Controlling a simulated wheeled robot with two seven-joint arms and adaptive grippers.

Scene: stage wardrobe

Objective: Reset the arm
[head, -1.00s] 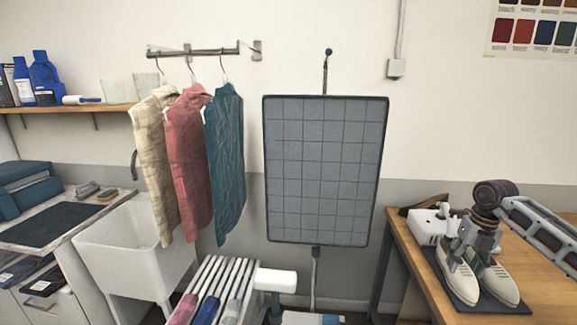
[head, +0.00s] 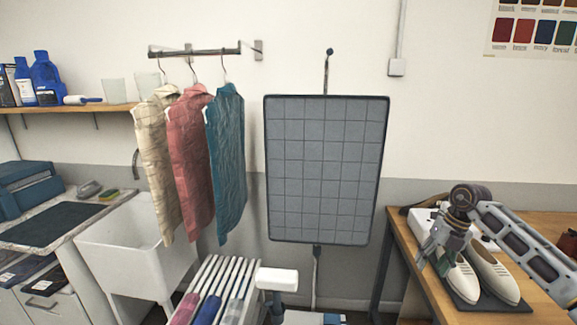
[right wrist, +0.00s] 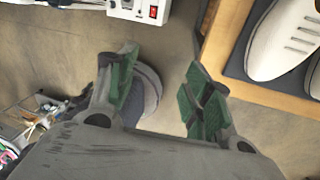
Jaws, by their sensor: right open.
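My right arm (head: 525,240) reaches in from the right over the wooden table. My right gripper (head: 434,262) hangs at the table's left edge, left of a pair of white shoes (head: 493,275), and part of it overlaps the nearer shoe in the picture. In the right wrist view the same gripper (right wrist: 162,88) has its two green-padded fingers spread wide, with nothing between them but floor and a grey rounded thing below. My left gripper does not show.
The shoes are on a dark mat (head: 478,303) on the wooden table (head: 540,220). A white device with a red switch (right wrist: 140,9) is beyond the fingers. A gridded grey board (head: 325,170), hanging garments (head: 188,150) and a white sink (head: 125,235) stand further left.

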